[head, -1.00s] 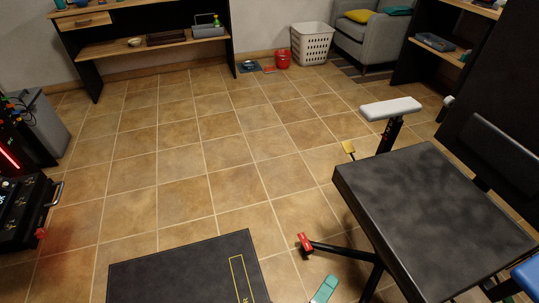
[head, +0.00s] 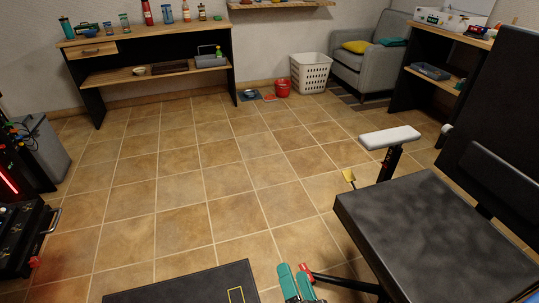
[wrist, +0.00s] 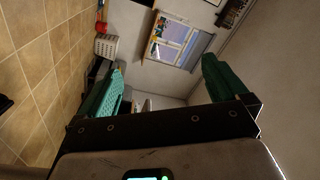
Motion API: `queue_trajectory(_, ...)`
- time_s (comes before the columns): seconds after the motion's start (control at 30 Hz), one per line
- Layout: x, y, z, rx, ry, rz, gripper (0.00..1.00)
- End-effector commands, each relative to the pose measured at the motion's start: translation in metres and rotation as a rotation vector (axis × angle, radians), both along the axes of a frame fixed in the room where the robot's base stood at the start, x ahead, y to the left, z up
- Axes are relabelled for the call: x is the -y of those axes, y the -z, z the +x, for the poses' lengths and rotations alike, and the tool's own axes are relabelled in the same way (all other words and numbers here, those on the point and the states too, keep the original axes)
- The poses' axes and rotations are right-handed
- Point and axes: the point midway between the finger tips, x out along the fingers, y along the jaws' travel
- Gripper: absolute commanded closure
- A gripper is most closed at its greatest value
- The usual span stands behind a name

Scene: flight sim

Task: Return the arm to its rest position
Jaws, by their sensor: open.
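My gripper (head: 297,284) shows at the bottom of the head view, with green fingers, just left of the dark seat. In the wrist view, its two green fingers (wrist: 160,88) stand wide apart with nothing between them. The wrist camera looks out over the room on its side, toward a window. Most of my arm is outside the head view.
A black padded chair (head: 435,225) with a white armrest (head: 390,137) stands close on the right. A dark mat (head: 185,285) lies at the bottom. A wooden desk (head: 150,42), white basket (head: 310,73) and red bucket (head: 282,87) are at the back. The tiled floor between is clear.

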Motion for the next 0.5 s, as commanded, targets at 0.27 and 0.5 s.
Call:
queue_trajectory(0.27,0.015,0.024,-0.028,-0.198,-0.251,-0.407,0.00)
queue_trajectory(0.5,0.072,0.059,-0.080,-0.500,-0.387,-0.735,0.00)
